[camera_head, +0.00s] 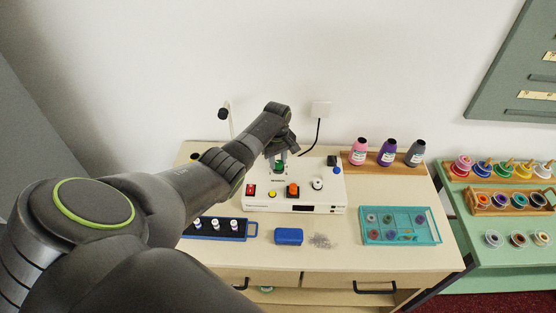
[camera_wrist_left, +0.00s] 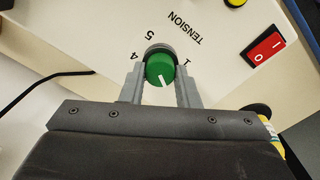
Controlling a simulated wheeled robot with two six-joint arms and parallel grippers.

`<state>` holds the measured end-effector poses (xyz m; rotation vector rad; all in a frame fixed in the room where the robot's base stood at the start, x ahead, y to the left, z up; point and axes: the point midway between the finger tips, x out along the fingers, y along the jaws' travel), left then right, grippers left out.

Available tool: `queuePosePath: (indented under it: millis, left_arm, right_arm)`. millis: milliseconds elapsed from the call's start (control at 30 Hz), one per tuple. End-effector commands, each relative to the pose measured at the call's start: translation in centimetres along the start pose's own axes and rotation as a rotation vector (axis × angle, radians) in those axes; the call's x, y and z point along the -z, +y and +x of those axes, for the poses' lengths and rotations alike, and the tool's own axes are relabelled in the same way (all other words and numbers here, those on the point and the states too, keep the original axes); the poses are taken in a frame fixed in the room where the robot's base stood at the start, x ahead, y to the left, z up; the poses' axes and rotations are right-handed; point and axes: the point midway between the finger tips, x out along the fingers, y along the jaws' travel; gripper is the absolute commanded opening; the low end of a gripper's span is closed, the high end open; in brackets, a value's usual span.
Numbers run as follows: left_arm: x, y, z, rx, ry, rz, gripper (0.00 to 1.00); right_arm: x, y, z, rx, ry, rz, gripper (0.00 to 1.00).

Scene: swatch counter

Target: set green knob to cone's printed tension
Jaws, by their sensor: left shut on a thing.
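My left gripper (camera_head: 281,156) reaches down over the white machine (camera_head: 322,195) on the counter. Its two fingers (camera_wrist_left: 160,66) are shut on the green knob (camera_wrist_left: 157,70), one on each side. The green knob also shows under the gripper in the head view (camera_head: 279,167). In the left wrist view its white pointer line points to the picture's bottom, slightly right. The printed word TENSION and the figures 1, 4 and 5 show around it; other marks are hidden. Pink (camera_head: 358,151), purple (camera_head: 387,153) and grey (camera_head: 415,154) cones stand on a wooden rack; their labels are too small to read.
A red rocker switch (camera_wrist_left: 265,48) is beside the dial. Orange (camera_head: 292,189) and white (camera_head: 317,184) knobs are on the machine. A blue tray (camera_head: 238,231), a blue box (camera_head: 289,236) and a teal tray (camera_head: 434,238) lie in front. A green table stands right.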

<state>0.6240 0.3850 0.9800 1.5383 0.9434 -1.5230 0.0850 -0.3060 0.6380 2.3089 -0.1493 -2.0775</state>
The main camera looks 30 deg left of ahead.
Motion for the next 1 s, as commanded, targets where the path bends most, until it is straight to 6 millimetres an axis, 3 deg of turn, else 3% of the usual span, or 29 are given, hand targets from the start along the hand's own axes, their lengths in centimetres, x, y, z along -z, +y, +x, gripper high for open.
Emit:
queuePosePath:
  millis: [433, 467, 600, 1000]
  left_arm:
    - [0.15, 0.18, -0.23, -0.005, 0.005, -0.009, 0.06]
    - [0.15, 0.18, -0.23, -0.005, 0.005, -0.009, 0.31]
    - [0.10, 0.13, -0.16, -0.004, 0.004, -0.009, 0.49]
    - [0.05, 0.06, -0.35, -0.002, 0.001, -0.009, 0.50]
  right_arm:
    - [0.01, -0.10, -0.02, 0.001, 0.000, 0.001, 0.73]
    - [0.02, -0.11, -0.02, 0.001, 0.000, 0.001, 0.73]
    - [0.02, -0.11, -0.01, 0.001, 0.000, 0.000, 0.73]
    - [0.01, -0.12, 0.12, 0.001, 0.000, 0.001, 0.73]
